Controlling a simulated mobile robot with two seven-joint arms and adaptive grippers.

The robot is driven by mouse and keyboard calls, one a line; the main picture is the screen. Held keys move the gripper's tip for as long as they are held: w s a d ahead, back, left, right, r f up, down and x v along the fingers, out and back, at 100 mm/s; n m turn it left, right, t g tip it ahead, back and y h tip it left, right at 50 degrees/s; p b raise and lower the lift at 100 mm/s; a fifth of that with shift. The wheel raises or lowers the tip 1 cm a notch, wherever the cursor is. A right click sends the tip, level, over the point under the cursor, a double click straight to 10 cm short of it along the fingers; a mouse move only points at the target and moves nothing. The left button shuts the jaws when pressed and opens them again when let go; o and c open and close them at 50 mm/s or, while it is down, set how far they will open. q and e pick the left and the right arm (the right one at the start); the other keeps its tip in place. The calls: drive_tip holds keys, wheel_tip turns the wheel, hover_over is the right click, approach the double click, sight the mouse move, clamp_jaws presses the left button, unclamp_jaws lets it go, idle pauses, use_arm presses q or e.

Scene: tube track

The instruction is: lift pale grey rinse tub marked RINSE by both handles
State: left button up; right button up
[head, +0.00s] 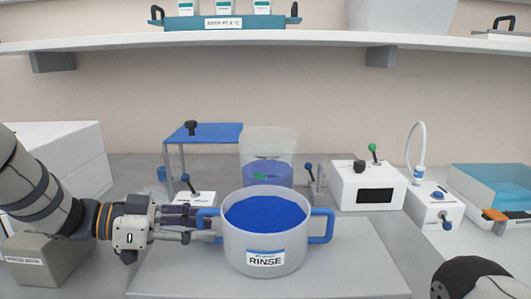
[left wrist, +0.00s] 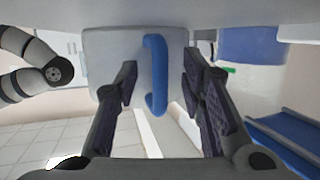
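The pale grey rinse tub (head: 265,240) marked RINSE stands upright on a grey slab, with a dark blue fill inside. It has a blue left handle (head: 207,225) and a blue right handle (head: 322,226). My left gripper (head: 212,224) is at the left handle. In the left wrist view that handle (left wrist: 157,78) shows between the two spread fingers of the left gripper (left wrist: 158,95), with gaps on both sides. My right gripper is not in view; only a dark part of my arm shows at the lower right of the head view.
The grey slab (head: 350,270) has free room right of the tub. Behind the tub stand a clear vessel (head: 268,150) with blue liquid and a blue-topped stand (head: 205,133). White boxes with levers (head: 368,187) and a blue-filled bin (head: 495,185) are at the right. A shelf (head: 300,40) hangs above.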

use_arm(q)
drive_tip(key=shift+c, duration=0.6)
clamp_jaws()
drive_tip(key=shift+c, duration=1.5)
unclamp_jaws()
drive_tip(key=shift+r, duration=0.15)
drive_tip(key=o, duration=0.4)
drive_tip(key=shift+c, duration=0.2)
